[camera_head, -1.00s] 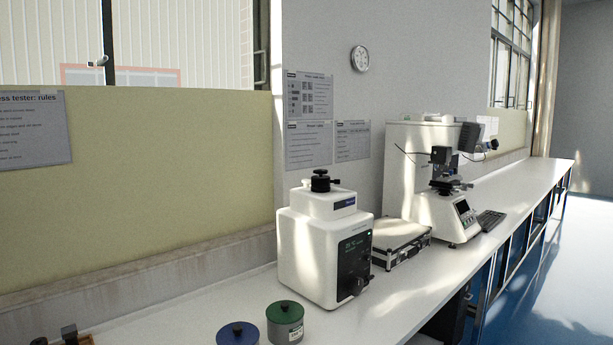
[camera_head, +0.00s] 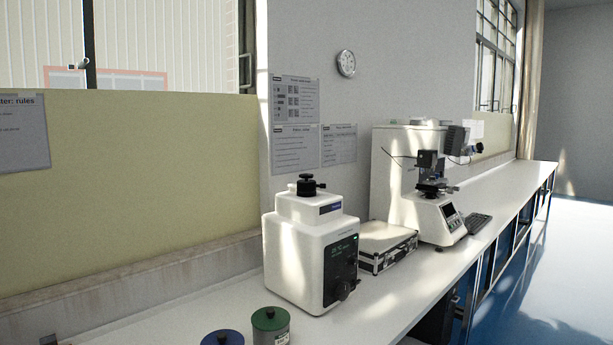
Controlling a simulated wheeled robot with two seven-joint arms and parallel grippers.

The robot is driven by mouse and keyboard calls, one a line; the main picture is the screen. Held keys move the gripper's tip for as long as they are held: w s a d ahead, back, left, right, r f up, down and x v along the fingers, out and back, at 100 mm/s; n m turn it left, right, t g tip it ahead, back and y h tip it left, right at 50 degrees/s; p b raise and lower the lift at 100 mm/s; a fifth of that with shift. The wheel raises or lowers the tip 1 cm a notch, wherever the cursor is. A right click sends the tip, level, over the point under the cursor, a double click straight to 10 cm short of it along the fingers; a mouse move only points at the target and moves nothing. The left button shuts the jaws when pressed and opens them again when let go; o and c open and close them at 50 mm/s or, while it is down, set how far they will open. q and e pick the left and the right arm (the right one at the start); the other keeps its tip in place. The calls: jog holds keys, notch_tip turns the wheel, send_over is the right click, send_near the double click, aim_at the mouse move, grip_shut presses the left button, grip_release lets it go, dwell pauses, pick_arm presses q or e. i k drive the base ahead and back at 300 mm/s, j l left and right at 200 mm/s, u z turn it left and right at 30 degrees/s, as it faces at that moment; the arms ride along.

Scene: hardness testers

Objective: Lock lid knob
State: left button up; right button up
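A white box-shaped machine (camera_head: 294,252) stands on the bench. A black lid knob (camera_head: 307,185) sits on top of its raised white lid (camera_head: 308,206), with a small arm sticking out to the right. A dark front panel (camera_head: 341,262) with a green lit display and a black knob low down faces right. Neither of my grippers shows in this view, so nothing of mine touches the machine.
A green-lidded jar (camera_head: 270,320) and a blue-lidded jar (camera_head: 222,338) stand at the bench's front. A silver case (camera_head: 388,246) and a hardness tester with a microscope (camera_head: 432,208) stand to the right.

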aim_at(305, 175)
jog(key=i+l+z, duration=0.25)
jog(key=i+z, duration=0.7)
jog(key=i, duration=0.2)
